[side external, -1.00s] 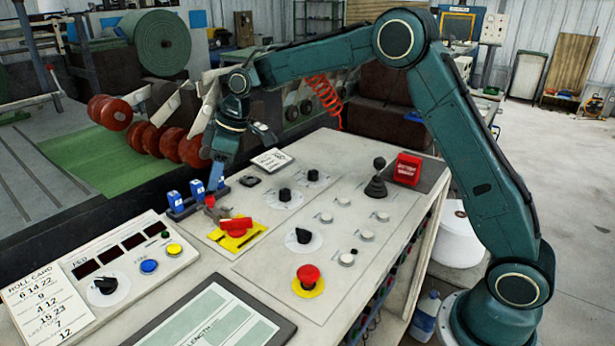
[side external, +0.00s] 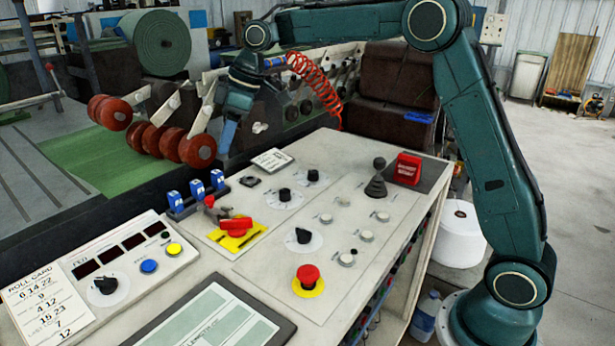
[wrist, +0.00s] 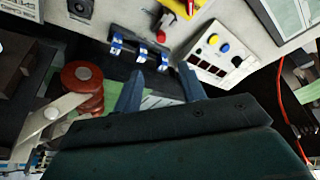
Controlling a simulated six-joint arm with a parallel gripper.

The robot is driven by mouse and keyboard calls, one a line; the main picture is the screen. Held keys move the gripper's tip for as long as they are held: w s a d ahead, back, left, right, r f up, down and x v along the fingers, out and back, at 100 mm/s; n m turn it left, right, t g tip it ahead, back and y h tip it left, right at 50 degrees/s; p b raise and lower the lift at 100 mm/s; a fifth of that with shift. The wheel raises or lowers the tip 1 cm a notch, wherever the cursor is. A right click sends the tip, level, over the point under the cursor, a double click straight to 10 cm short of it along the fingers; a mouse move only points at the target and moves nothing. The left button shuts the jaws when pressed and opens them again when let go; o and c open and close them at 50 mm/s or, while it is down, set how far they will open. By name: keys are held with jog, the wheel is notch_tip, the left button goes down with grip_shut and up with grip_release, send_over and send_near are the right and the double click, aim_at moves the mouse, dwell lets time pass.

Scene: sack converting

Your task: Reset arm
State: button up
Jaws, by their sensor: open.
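My gripper (side external: 229,132) is raised beyond the far edge of the control desk (side external: 330,225), with its fingers pointing down. In the wrist view its two blue fingers (wrist: 161,90) stand apart with nothing held between them. Three blue blocks with white labels stand in a dark rack on the desk: left (side external: 175,201), middle (side external: 197,188) and right (side external: 217,179). My fingers are above and apart from them. A red-handled lever (side external: 236,224) on a yellow plate sits in front of the rack.
Red rollers (side external: 197,150) on pale arms are just left of my gripper. A black joystick (side external: 377,180), red box (side external: 407,169) and red stop button (side external: 308,276) rise from the desk. A coiled red hose (side external: 316,82) hangs beside my arm.

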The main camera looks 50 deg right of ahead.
jog(key=s+d+r+m+t+h, duration=0.1)
jog(key=s+r+m, duration=0.15)
jog(key=s, duration=0.65)
jog(key=s+r+m, duration=0.2)
jog(key=s+r, duration=0.2)
jog(key=s, duration=0.5)
jog(key=s+d+f+m+h, duration=0.1)
jog(key=s+d+f+m, duration=0.1)
jog(key=s, duration=0.7)
jog(key=s+d+f+m+t+h, duration=0.1)
jog(key=s+f, duration=0.4)
jog(key=s, duration=0.5)
jog(key=shift+d+m, duration=0.35)
jog(key=shift+m, duration=0.4)
jog(key=shift+c, duration=0.9)
